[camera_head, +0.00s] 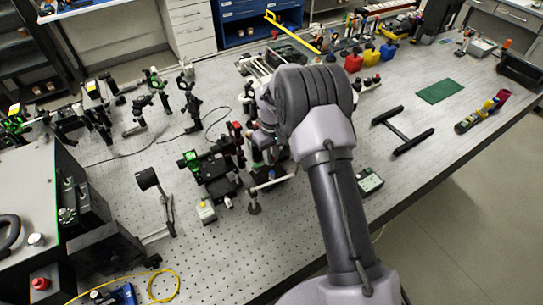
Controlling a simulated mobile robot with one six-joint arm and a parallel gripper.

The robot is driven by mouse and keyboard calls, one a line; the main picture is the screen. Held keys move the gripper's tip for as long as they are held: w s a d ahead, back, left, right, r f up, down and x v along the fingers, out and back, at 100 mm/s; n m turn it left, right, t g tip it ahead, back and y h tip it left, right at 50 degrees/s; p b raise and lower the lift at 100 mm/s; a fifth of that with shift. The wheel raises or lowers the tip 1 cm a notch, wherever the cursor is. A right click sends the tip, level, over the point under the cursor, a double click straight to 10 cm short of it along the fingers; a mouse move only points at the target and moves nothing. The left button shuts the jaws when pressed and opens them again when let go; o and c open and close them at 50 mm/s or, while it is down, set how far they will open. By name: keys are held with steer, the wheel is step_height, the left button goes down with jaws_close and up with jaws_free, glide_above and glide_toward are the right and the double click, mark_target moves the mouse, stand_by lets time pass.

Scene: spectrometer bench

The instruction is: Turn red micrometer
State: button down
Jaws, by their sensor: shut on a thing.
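My gripper (263,151) points down over an optical mount assembly on the perforated bench, beneath my bent forearm. It is shut on a small part that I take to be the red micrometer. The fingertips and the held part are tiny and mostly hidden by my wrist and the mount. A red upright part (237,131) of the assembly shows just left of my gripper. A black stage with a bright green part (189,159) sits further left on the same assembly.
The perforated bench (215,262) is clear in front. A black lamp-like post (148,180) stands left, and a small pale box (206,212) lies near the assembly. A handheld meter (369,181) and a black H-shaped frame (404,132) lie right of my arm. Several optics stand behind left.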

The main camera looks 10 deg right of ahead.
steer(key=c, duration=1.3)
jaws_free()
steer(key=shift+c, duration=0.2)
step_height(320, 180, up, 18)
steer(key=p, duration=0.3)
steer(key=shift+f, duration=0.25)
